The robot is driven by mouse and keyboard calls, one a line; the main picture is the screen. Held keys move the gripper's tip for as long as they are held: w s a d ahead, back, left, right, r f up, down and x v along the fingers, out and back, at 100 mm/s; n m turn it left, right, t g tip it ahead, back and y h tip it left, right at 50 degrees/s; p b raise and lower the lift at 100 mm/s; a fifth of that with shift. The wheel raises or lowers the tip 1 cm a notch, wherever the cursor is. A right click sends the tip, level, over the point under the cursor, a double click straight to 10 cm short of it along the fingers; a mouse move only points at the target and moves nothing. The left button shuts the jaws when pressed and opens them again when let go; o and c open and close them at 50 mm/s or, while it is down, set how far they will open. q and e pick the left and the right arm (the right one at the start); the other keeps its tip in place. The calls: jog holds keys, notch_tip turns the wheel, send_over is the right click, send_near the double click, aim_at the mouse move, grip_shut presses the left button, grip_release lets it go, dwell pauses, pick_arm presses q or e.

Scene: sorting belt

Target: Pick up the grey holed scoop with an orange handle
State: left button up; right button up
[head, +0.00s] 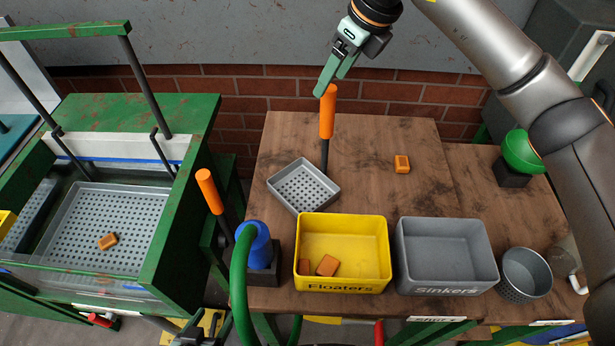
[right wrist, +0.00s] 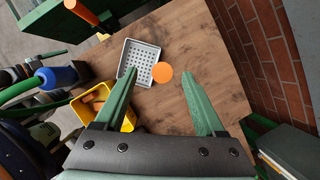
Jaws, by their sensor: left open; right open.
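The grey holed scoop (head: 303,187) rests on the wooden table, behind the yellow bin. Its orange handle (head: 327,112) stands up on a dark rod at the scoop's back. My right gripper (head: 326,82) is open just above the top of the handle. In the right wrist view the handle's round orange end (right wrist: 162,72) lies between the spread green fingers (right wrist: 160,86), nearer the left one. The grey holed pan (right wrist: 140,60) shows beyond the left finger. Contact between finger and handle cannot be told.
The yellow Floaters bin (head: 341,220) holds orange blocks. The grey Sinkers bin (head: 446,230) and a holed grey cup (head: 525,274) stand to its right. An orange block (head: 402,164) lies on the table. A blue nozzle (head: 254,243) and another orange handle (head: 208,190) stand left.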

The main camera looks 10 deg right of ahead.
jog(key=x, duration=0.3)
jog(key=p+x, duration=0.1)
jog(key=x, duration=0.1)
jog(key=shift+s+d+f, duration=0.2)
jog(key=shift+d, duration=0.2)
jog(key=shift+c, duration=0.4)
grip_shut()
jog(key=shift+r, duration=0.1)
dwell(0.5)
